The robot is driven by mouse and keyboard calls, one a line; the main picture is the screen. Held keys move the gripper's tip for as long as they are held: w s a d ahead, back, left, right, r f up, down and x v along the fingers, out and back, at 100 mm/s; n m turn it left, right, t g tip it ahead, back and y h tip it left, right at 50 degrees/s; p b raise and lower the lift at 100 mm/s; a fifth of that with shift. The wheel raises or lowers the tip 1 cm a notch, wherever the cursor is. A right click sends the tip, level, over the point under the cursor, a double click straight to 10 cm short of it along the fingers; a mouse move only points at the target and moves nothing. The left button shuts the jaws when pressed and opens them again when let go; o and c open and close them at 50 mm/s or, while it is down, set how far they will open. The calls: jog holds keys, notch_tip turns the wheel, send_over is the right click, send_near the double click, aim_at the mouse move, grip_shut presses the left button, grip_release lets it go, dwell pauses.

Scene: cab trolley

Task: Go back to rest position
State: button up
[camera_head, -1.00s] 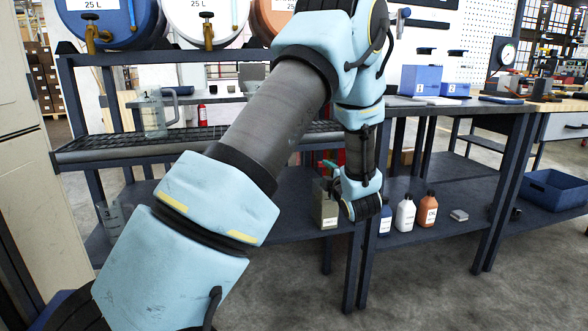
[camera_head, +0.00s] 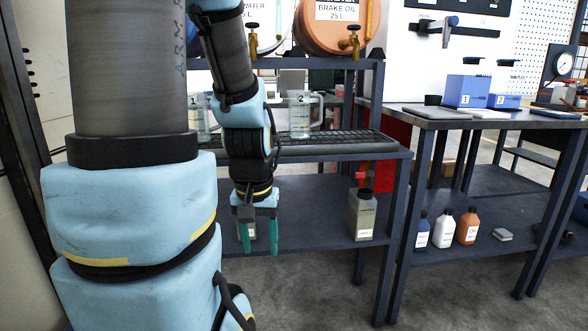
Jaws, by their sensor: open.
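My gripper (camera_head: 259,242) hangs pointing down in the left middle of the head view. Its two green fingers are apart with nothing held between them. It is in front of the lower shelf (camera_head: 310,205) of the drum rack. A pale labelled container shows partly behind the fingers; I cannot tell how far behind it is. My arm comes down from the top of the view and covers much of the left side.
Clear jugs marked 1 (camera_head: 197,118) and 2 (camera_head: 300,116) stand on the grated shelf (camera_head: 365,142). A grey-green can (camera_head: 362,214) stands on the lower shelf. Small bottles (camera_head: 443,229) stand under the workbench (camera_head: 440,116) to the right. Floor in front is open.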

notch_tip(320, 180, up, 24)
jog(key=p, duration=2.2)
